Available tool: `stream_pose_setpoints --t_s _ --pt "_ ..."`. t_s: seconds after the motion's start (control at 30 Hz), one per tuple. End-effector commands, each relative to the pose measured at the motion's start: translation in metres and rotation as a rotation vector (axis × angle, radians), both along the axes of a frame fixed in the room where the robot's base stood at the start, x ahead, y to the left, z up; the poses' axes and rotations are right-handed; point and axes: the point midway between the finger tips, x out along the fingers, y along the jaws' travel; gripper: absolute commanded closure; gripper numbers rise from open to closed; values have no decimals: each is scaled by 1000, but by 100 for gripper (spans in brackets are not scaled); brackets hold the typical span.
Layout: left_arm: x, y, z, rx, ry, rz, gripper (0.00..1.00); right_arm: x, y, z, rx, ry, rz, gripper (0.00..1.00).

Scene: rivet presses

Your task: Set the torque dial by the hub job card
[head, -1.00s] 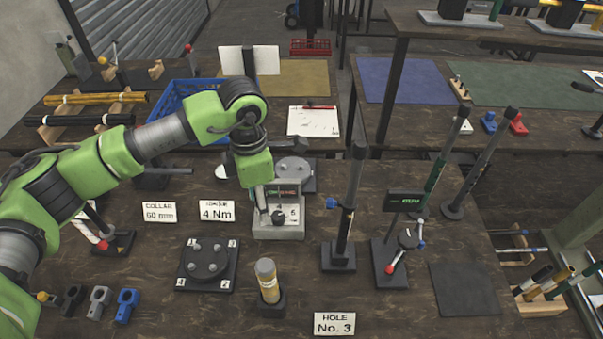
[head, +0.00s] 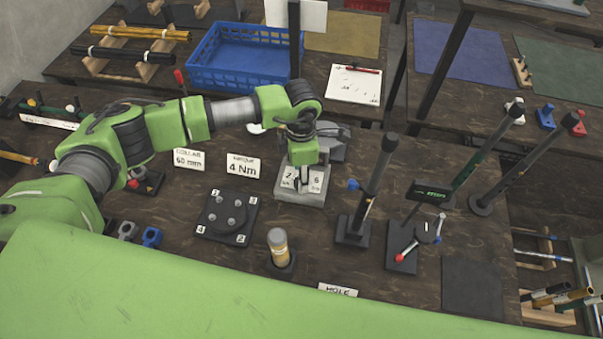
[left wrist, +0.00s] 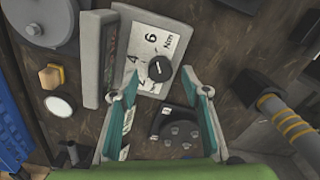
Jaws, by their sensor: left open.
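The torque dial unit (head: 296,199) is a grey box with a white scale plate on the bench; the head view shows a 2 and a 6 on it. In the left wrist view its black round knob (left wrist: 159,72) stands near the 4 and 6 and the letters Nm; I cannot tell its exact setting. My left gripper (head: 302,183) is over the plate, hiding the knob in the head view. In the left wrist view its teal-padded fingers (left wrist: 158,88) are apart, on either side of the knob. The torque card (head: 243,166) reads 4 Nm. My right gripper is not in view.
A collar card (head: 188,159) reads 60 mm. A blue crate (head: 240,62) is behind.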

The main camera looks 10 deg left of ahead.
Motion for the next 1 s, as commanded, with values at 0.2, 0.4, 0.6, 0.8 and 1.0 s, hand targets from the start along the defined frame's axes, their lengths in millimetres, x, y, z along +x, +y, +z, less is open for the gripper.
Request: stream_pose_setpoints --t_s 0.2,0.4,0.6,0.8,1.0 --pt "0 0 -23 1 1 1 57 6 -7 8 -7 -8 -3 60" --pt "0 0 -28 -1 -1 0 57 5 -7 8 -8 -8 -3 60" --pt "0 0 -27 0 -1 0 70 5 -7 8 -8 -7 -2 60" --pt "0 0 -27 0 -1 0 96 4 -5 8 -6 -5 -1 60" --pt "1 0 -27 0 -1 14 96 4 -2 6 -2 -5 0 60"
